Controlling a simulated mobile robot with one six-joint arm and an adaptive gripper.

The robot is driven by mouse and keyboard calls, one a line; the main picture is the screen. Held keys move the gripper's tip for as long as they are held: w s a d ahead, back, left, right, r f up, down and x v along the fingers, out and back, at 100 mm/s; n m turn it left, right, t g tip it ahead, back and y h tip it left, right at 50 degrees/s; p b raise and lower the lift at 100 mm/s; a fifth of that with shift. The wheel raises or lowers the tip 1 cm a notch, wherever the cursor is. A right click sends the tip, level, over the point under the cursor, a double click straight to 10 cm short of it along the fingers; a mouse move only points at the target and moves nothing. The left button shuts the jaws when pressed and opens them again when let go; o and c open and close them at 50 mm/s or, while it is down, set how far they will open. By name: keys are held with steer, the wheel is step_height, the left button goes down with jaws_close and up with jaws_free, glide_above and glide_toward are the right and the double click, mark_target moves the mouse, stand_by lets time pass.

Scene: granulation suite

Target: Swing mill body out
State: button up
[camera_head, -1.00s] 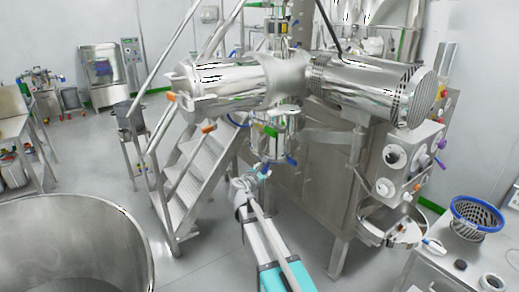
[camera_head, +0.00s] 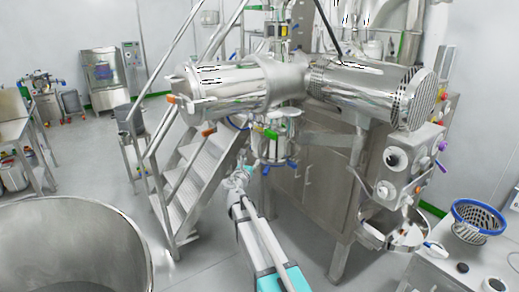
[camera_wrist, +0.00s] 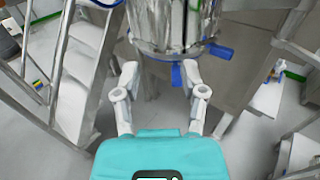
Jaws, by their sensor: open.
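The mill body, as far as I can tell, is the shiny steel cylinder (camera_head: 277,150) hanging under the middle of the horizontal drum machine. In the wrist view the cylinder (camera_wrist: 172,28) fills the top middle. It has a blue lever (camera_wrist: 219,51) on its right side and a blue tab (camera_wrist: 177,76) below. My gripper (camera_head: 243,170) is open and empty, low and to the left of the cylinder in the head view. In the wrist view my gripper (camera_wrist: 160,72) has its fingers spread just below the cylinder, with the blue tab near the right finger. Contact cannot be told.
Steel steps with rails (camera_head: 195,180) stand close on the left. A large steel bowl (camera_head: 70,245) is at the front left. A steel cabinet (camera_head: 310,190) stands behind the cylinder. A bench with a blue-rimmed basket (camera_head: 478,217) is at the right.

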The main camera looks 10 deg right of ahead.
mark_target(259, 148)
steer(key=x, duration=1.2)
steer(key=shift+w+d, duration=0.25)
steer(key=shift+w, duration=0.1)
steer(key=shift+c, duration=0.3)
jaws_close()
